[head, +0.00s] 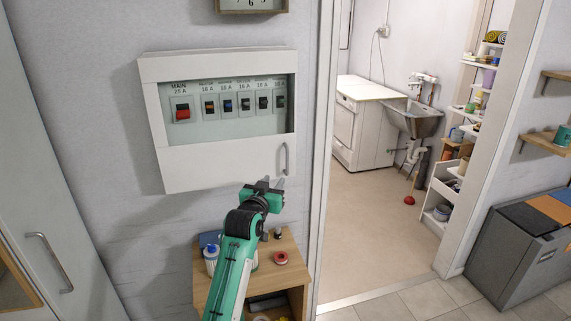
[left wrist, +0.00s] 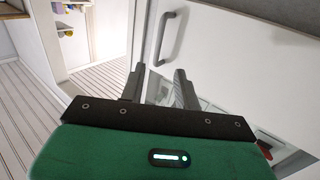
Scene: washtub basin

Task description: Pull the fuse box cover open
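The white fuse box cover (head: 215,165) hangs on the wall at upper left in the head view and looks shut. Its window shows a red main switch (head: 182,112) and several dark breakers. A grey vertical bar handle (head: 284,158) is at the cover's lower right; the handle (left wrist: 165,38) also shows at top centre in the left wrist view. My left gripper (head: 273,183) is just below the handle, apart from it. In the left wrist view its two dark fingers (left wrist: 160,74) are spread with nothing between them. My right gripper is out of view.
A small wooden stand (head: 287,247) with a red roll (head: 280,258) and bottles is below the box, near my left arm. A door frame (head: 324,150) is close right of the box. A white cabinet door (head: 45,160) is at far left.

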